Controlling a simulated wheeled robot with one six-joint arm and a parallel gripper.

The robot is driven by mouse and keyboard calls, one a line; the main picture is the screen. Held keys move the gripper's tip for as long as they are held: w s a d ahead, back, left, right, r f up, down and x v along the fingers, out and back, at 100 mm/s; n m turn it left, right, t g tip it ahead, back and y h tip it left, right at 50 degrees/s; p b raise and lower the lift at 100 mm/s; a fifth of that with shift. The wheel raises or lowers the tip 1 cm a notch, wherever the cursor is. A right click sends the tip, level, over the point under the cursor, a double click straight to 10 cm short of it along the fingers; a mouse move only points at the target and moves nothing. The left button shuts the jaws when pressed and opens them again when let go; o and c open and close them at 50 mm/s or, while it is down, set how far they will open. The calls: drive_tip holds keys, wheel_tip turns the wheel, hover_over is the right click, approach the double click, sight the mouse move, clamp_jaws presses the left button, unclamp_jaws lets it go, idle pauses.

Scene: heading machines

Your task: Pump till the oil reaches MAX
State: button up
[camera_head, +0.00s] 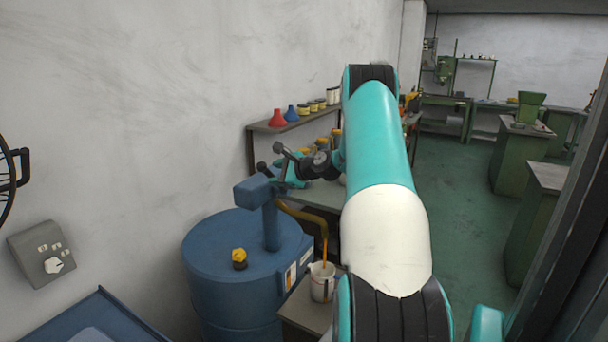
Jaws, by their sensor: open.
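A blue oil drum (215,245) stands by the wall with a blue hand pump (271,225) on top. A yellow-brown spout (302,214) curves from the pump to the right and points down over a pale jug (322,288). An orange streak hangs between spout and jug; I cannot tell whether it is flowing oil. The jug's oil level and MAX mark are too small to read. My gripper (269,158) is open at the pump head, its dark fingers pointing left. The pump handle is not clearly distinguishable there, and contact cannot be told.
The jug stands on a small stand (300,308) right of the drum. A yellow cap (239,258) sits on the drum top. Behind, a shelf (262,127) holds red and blue funnels and small containers. A grey switch box (41,253) is on the left wall. Green floor is free at right.

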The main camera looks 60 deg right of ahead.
drive_tip(key=b+v, duration=0.4)
drive_tip(key=v, duration=0.9)
drive_tip(key=shift+s, duration=0.3)
drive_tip(key=shift+r, duration=0.1)
